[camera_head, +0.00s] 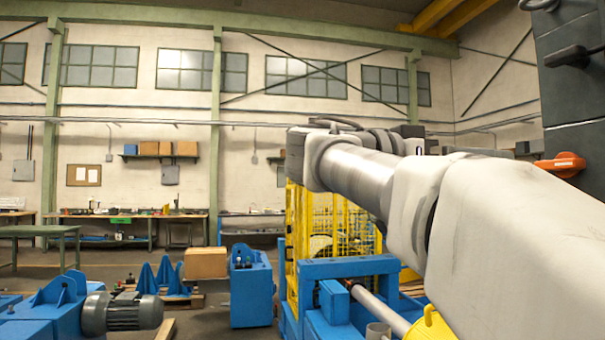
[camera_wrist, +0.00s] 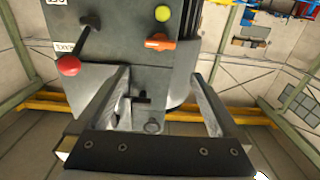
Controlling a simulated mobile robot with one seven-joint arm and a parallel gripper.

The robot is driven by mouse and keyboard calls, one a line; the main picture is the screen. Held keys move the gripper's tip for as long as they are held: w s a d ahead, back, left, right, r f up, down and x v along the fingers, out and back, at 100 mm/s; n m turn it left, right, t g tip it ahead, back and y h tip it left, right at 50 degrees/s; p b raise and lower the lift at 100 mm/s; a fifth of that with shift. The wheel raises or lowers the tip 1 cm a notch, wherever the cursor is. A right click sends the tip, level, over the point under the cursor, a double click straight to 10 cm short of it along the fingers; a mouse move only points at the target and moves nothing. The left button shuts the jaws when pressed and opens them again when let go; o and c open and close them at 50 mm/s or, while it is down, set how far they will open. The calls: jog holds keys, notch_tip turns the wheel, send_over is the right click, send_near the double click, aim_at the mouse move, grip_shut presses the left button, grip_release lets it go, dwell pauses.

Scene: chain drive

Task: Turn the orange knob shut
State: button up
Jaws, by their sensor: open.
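The orange knob (camera_wrist: 160,43) sits on the face of a dark grey cabinet (camera_wrist: 122,38) in the wrist view, right of centre near the top. It looks like a short bar handle. In the head view my gripper is hard to make out behind my arm.
A black lever with a red ball (camera_wrist: 68,65) stands out left of the knob. A small black fitting (camera_wrist: 142,100) shows between the fingers. Blue machinery (camera_head: 345,268) and a yellow cage (camera_head: 330,225) stand below my arm in the head view.

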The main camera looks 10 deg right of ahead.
aim_at(552, 162)
jog(key=d, duration=0.5)
jog(key=w+d+p, duration=0.1)
jog(key=d, duration=0.5)
jog(key=d+p, duration=0.1)
jog(key=d, duration=0.5)
jog(key=shift+w+d, duration=0.15)
jog(key=shift+w, duration=0.05)
jog(key=c, duration=1.1)
jog(key=shift+o, duration=0.2)
